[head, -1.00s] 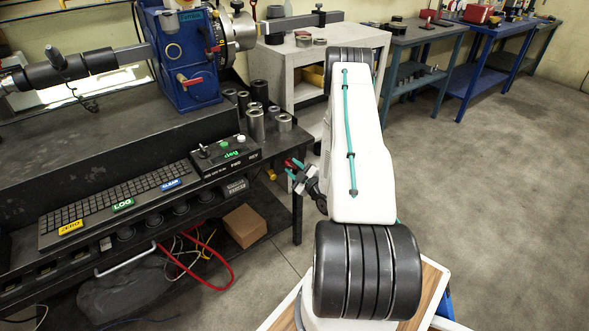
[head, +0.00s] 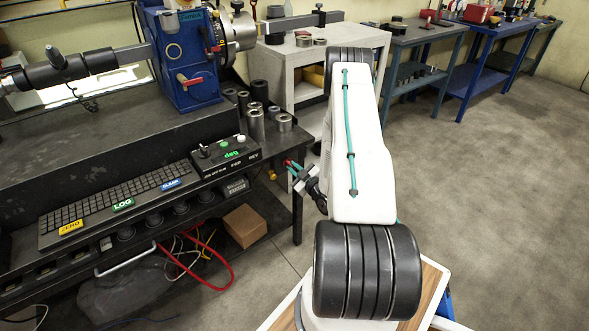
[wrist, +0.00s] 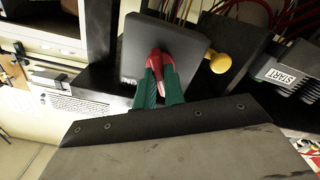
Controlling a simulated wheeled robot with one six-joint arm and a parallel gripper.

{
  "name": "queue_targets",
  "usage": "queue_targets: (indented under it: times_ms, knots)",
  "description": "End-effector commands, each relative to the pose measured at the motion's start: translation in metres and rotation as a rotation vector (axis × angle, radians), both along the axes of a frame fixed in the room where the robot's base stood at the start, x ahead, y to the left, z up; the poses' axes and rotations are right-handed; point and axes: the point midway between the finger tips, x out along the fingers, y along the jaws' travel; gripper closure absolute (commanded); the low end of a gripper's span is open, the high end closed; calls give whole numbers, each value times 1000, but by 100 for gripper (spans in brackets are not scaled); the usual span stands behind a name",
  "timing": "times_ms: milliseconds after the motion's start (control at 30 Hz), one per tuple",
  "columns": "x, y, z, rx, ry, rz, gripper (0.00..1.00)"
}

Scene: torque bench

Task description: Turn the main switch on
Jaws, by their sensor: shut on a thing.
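In the wrist view, a red switch handle (wrist: 158,60) stands in front of a dark grey plate (wrist: 190,62), which I take for the main switch. The green fingers of my gripper (wrist: 160,82) are shut on the handle, one on each side. Whether the switch is on or off cannot be read. In the head view, my gripper (head: 290,165) is at the right end of the black bench, just below its top edge. The red handle is mostly hidden there.
A yellow knob (wrist: 220,63) sits right of the plate, and a START label (wrist: 283,76) is farther right. A control box (head: 226,154) stands on the bench top. The floor at right is clear.

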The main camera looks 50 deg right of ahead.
Motion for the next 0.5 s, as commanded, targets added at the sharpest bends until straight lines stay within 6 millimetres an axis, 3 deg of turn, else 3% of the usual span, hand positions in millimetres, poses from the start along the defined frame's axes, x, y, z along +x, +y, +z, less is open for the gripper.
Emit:
queue_targets:
  times_ms: [500]
  knots:
    - [-1,0,-1,476,-113,-2,100]
